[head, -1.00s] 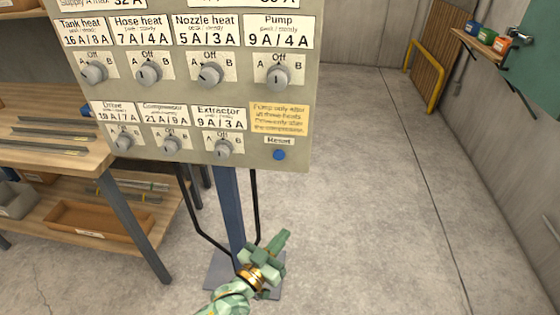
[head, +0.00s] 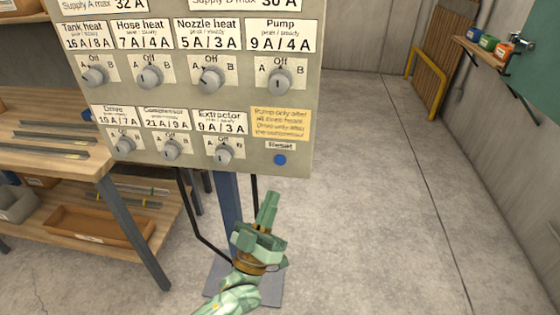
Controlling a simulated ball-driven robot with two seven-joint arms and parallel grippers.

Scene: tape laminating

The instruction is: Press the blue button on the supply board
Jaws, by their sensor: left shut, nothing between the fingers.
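The supply board (head: 190,85) stands on a dark blue post, with rows of grey knobs and labels on its face. The blue button (head: 280,160) is at its lower right corner, under the "Reset" label. My left gripper (head: 269,196) is green, shut and empty. It points up, below the board's bottom edge and a little below the blue button in the picture, apart from it. The button is in plain sight. My right gripper is not in view.
A wooden workbench (head: 50,160) with metal strips and an orange tray (head: 100,224) on its lower shelf stands at the left. The board's post (head: 228,200) rises from a grey base plate. The concrete floor (head: 370,200) to the right is clear.

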